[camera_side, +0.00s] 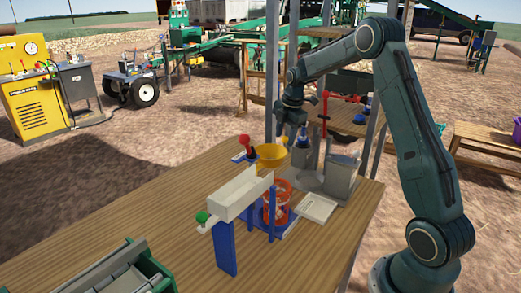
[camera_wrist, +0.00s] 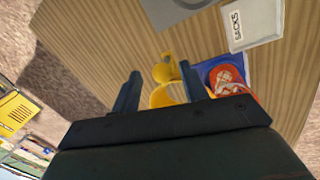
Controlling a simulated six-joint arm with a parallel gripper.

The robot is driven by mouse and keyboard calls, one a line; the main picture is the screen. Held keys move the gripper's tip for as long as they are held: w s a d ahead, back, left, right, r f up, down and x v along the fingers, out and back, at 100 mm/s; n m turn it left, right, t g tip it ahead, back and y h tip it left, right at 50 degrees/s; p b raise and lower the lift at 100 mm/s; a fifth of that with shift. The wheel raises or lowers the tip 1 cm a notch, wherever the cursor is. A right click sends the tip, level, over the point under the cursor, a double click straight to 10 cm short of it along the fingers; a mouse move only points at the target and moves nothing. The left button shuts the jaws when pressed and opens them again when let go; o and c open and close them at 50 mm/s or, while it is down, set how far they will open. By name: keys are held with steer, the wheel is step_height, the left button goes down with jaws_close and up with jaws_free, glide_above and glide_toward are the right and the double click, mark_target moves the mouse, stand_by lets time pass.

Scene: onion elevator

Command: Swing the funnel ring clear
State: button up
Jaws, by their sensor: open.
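The yellow funnel ring (camera_side: 271,156) sits above the orange mesh sack (camera_side: 279,205), beside the upper end of the white chute (camera_side: 241,194). In the wrist view, the yellow ring (camera_wrist: 167,95) is partly hidden by my gripper body, and a yellow tab (camera_wrist: 163,71) sticks out from it. My gripper (camera_side: 296,130) is above and a little right of the funnel in the side view. In the wrist view, my gripper (camera_wrist: 160,88) has its fingers apart, with yellow parts showing between them. I cannot tell whether a finger touches them. The orange sack (camera_wrist: 229,80) shows right of the fingers.
The white SACKS card (camera_side: 318,207) lies on the wooden table (camera_side: 165,225) right of the sack. A grey bin (camera_side: 341,180) stands behind it. A red-knobbed lever (camera_side: 244,140) is left of the funnel. A green-framed tray (camera_side: 125,272) occupies the front left. The table's right front is clear.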

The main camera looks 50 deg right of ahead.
step_height(320, 180, up, 14)
steer(key=s, duration=0.2)
steer(key=shift+s+a+f, duration=0.2)
steer(key=shift+s+a, duration=0.05)
steer(key=shift+a, duration=0.1)
steer(key=shift+a, duration=0.1)
stand_by(0.3)
steer(key=s+a+r+m+t, duration=0.1)
steer(key=s+a+r+m, duration=0.3)
steer(key=a, duration=0.5)
steer(key=s+a+r+m+t, duration=0.1)
steer(key=s+a+m, duration=0.2)
steer(key=s+a, duration=0.4)
steer(key=s+a+f+m, duration=0.3)
steer(key=s+a+m, duration=0.1)
steer(key=s, duration=0.4)
steer(key=s+a+f+m+t, duration=0.1)
steer(key=s+a+f+m, duration=0.2)
steer(key=s+a, duration=0.3)
steer(key=shift+s+a+m+y, duration=0.3)
steer(key=shift+s+m, duration=0.2)
steer(key=shift+s, duration=0.45)
